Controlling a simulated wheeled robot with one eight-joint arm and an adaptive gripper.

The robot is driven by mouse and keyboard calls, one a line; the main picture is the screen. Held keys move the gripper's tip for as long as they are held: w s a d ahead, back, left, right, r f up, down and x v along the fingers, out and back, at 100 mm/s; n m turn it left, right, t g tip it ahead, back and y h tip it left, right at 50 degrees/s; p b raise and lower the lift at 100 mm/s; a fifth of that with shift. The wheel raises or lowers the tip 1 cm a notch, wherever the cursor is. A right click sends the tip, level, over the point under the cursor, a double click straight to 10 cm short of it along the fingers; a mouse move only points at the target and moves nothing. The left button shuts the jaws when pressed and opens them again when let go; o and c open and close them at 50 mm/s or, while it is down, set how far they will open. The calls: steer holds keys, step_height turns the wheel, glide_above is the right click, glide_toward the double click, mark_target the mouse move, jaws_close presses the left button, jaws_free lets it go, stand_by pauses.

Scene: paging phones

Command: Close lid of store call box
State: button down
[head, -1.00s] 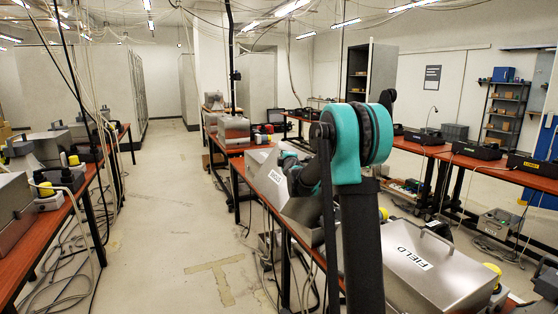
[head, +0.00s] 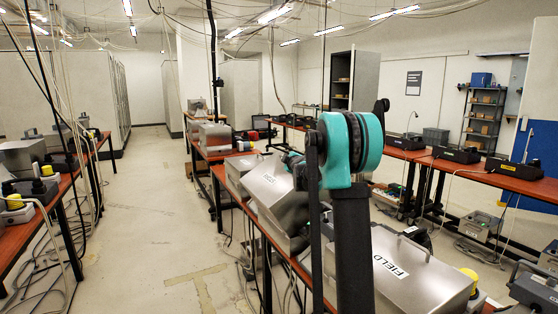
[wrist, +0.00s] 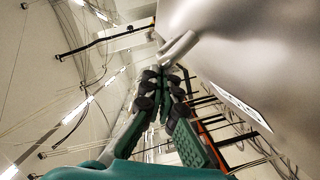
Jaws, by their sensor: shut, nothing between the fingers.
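The store call box (head: 282,208) is a silver metal box on the red-brown bench right of the aisle, with a small white label on its sloping lid (head: 262,193). My arm hides its right side, so I cannot tell how far the lid stands open. In the wrist view the lid's smooth metal face (wrist: 240,50) fills the upper right, with a pale bar handle (wrist: 178,48) at its edge. My gripper (wrist: 166,76) is shut and empty, its dark finger pads close to the handle; I cannot tell if they touch. In the head view my arm mostly hides the gripper.
A metal box labelled FIELD (head: 425,275) stands nearer on the same bench. Another bench with dark phones (head: 457,154) runs along the right. A left bench (head: 62,195) holds more boxes. The floor aisle (head: 155,215) between is clear, with cables under the benches.

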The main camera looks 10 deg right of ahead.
steer(key=d+m, duration=0.1)
steer(key=d, duration=0.1)
steer(key=w+d+f, duration=0.1)
steer(key=d, duration=0.2)
steer(key=w+d+f+m, duration=0.1)
steer(key=d, duration=0.1)
steer(key=shift+w+d+f+m+g+y, duration=0.15)
steer(key=shift+w+d+m+g+y, duration=0.15)
steer(key=shift+d+g, duration=0.1)
steer(key=d+f, duration=0.1)
steer(key=d, duration=0.1)
steer(key=w+d+f+m, duration=0.1)
steer(key=d, duration=0.1)
steer(key=w+d+f+m, duration=0.1)
steer(key=d+f, duration=0.1)
steer(key=shift+d+f+y, duration=0.1)
steer(key=shift+d+y, duration=0.05)
steer(key=shift+y, duration=0.25)
steer(key=shift+w+d+f+m+g, duration=0.1)
steer(key=shift+d+f+m+g, duration=0.2)
steer(key=shift+d+f+m, duration=0.25)
steer(key=shift+d, duration=0.2)
steer(key=shift+r, duration=0.1)
